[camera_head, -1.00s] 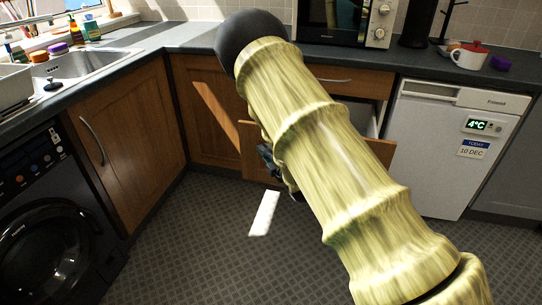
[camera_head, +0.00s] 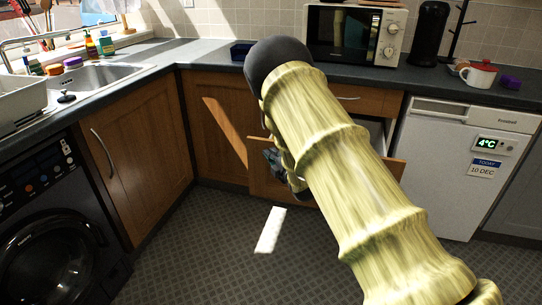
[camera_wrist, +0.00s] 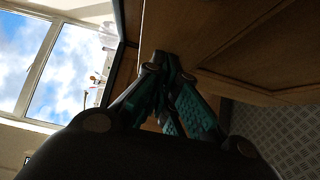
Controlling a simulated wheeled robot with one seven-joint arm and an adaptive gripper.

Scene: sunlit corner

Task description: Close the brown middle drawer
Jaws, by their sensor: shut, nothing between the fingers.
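The brown middle drawer (camera_head: 263,184) stands pulled out below a shut top drawer in the head view. Its wooden front shows on both sides of my arm, and part of its pale inside (camera_head: 378,132) shows behind the front. My arm hides the middle of it. My gripper (camera_head: 272,158) is dark and partly hidden behind my arm, close to the left part of the drawer front. In the wrist view, my gripper's fingers (camera_wrist: 168,62) are together and empty. A brown wooden panel (camera_wrist: 275,50) fills the upper right there; contact cannot be told.
A white dishwasher (camera_head: 460,160) stands right of the drawer. A wooden corner cupboard (camera_head: 135,150) and a black washing machine (camera_head: 55,230) are at left. The worktop (camera_head: 210,52) runs above, with a microwave (camera_head: 355,35). The patterned floor (camera_head: 210,250) is clear.

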